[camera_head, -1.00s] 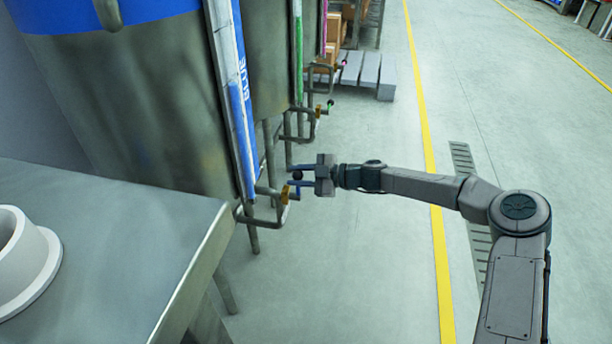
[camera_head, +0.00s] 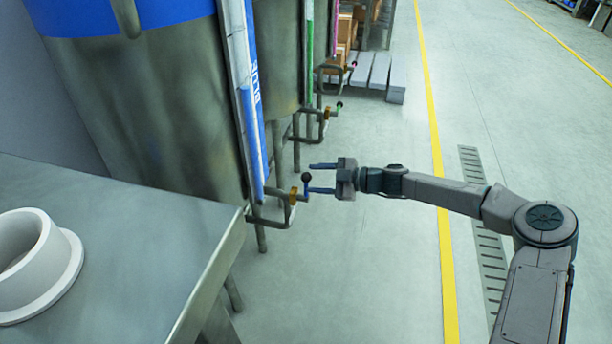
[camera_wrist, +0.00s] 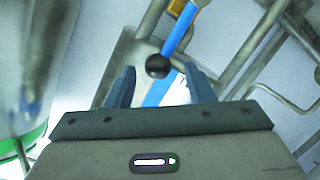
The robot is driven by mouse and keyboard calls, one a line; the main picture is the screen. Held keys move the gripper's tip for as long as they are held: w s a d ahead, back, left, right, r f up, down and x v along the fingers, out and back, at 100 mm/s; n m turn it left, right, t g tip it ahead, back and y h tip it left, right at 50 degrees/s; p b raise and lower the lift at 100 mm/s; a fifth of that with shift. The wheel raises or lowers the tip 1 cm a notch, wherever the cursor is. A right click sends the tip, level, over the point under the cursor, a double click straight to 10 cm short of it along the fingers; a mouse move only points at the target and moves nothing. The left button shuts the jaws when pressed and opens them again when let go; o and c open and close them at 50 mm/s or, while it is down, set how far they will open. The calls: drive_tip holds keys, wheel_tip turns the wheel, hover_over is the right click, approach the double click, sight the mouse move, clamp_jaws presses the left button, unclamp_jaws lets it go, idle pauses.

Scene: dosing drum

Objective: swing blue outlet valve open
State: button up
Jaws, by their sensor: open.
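The blue outlet valve has a short blue lever (camera_head: 306,188) with a black ball knob (camera_head: 307,177) and a brass body (camera_head: 293,196) on a bent pipe below the blue-banded tank (camera_head: 150,110). In the head view the lever stands up, leaning slightly right. My gripper (camera_head: 311,178) is open, with its fingertips pointing left at the knob. In the wrist view the knob (camera_wrist: 157,66) appears just beyond and between the fingertips of my gripper (camera_wrist: 160,80), with the blue lever (camera_wrist: 178,32) running up behind it. I see no finger touching the knob.
A steel table (camera_head: 120,255) with a white ring-shaped part (camera_head: 35,265) stands at the front left. Farther along are similar outlets with a green valve knob (camera_head: 339,104) and a pink one (camera_head: 354,64). Pallets (camera_head: 380,75) and boxes lie behind.

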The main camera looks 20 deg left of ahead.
drive_tip(key=p+v, duration=0.2)
drive_tip(key=v, duration=0.8)
drive_tip(key=shift+p, duration=0.4)
drive_tip(key=shift+r, duration=0.1)
